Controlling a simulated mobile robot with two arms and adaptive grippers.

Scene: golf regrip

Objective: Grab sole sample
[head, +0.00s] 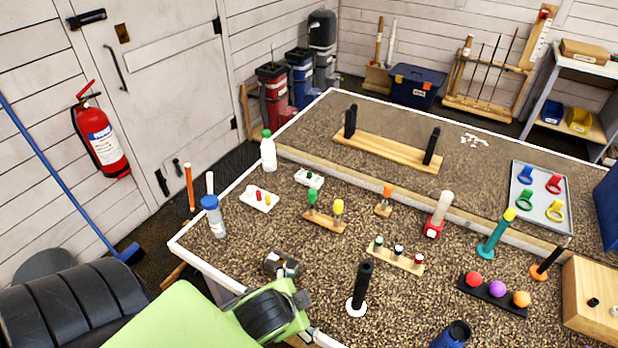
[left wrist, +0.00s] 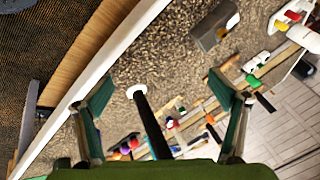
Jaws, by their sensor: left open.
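One black upright grip sample on a round white base (head: 361,290) stands alone near the front of the bench; I cannot tell for certain that it is the sole sample. In the left wrist view the black grip (left wrist: 150,125) shows between the two fingers, with its white base beyond. My left gripper (left wrist: 160,88) is open, fingers spread on either side of the grip in that view, nothing held. In the head view my left gripper (head: 301,305) is at the bench's front edge, left of the grip, its fingers mostly hidden. My right gripper is not in view.
A grey metal block (head: 281,264) lies left of the grip. A wooden strip with several small pieces (head: 397,258) is behind it. A dark rack with three coloured balls (head: 493,293) stands right. A dark blue cup (head: 455,333) is at front. The bench's white edge (head: 205,265) runs left.

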